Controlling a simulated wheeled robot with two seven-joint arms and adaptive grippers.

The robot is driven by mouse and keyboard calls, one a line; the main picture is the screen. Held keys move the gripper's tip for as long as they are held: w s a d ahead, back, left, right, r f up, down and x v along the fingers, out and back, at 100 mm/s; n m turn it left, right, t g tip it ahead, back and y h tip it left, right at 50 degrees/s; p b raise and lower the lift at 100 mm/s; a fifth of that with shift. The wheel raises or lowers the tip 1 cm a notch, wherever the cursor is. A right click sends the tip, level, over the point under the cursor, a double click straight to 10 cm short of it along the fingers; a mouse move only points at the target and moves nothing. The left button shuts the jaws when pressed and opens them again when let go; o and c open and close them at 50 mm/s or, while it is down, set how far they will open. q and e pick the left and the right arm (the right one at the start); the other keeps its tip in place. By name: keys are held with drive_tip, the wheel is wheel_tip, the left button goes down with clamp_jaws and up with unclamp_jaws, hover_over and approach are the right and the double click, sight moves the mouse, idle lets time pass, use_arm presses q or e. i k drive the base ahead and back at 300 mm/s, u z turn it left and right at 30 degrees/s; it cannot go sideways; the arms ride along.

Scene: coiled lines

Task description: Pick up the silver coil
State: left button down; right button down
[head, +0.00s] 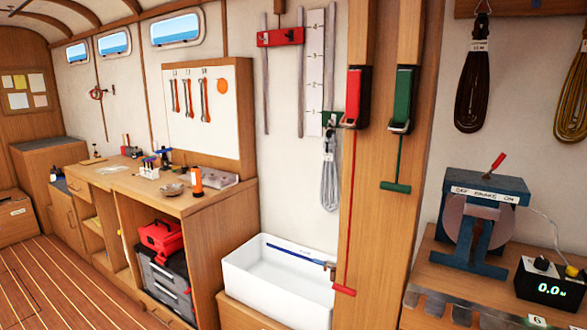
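A silver-grey coil (330,185) hangs in a long narrow loop against the pale wall, just left of the wooden post. A small white tag shows near its top, below a dark green and grey fitting (330,121). The coil hangs above the back right part of a white basin. Neither of my grippers is in view.
The wooden post (375,225) carries a red clamp (353,95) and a green clamp (403,97) with hanging pulls. The white basin (250,283) stands below. A bench with a brake device (485,215) is at right; darker coils (475,80) hang above.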

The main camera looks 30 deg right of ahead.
sight(328, 197)
drive_tip(key=u, duration=0.15)
drive_tip(key=i, duration=1.55)
drive_tip(key=z, duration=1.3)
drive_tip(key=i, duration=0.55)
drive_tip(key=z, duration=0.55)
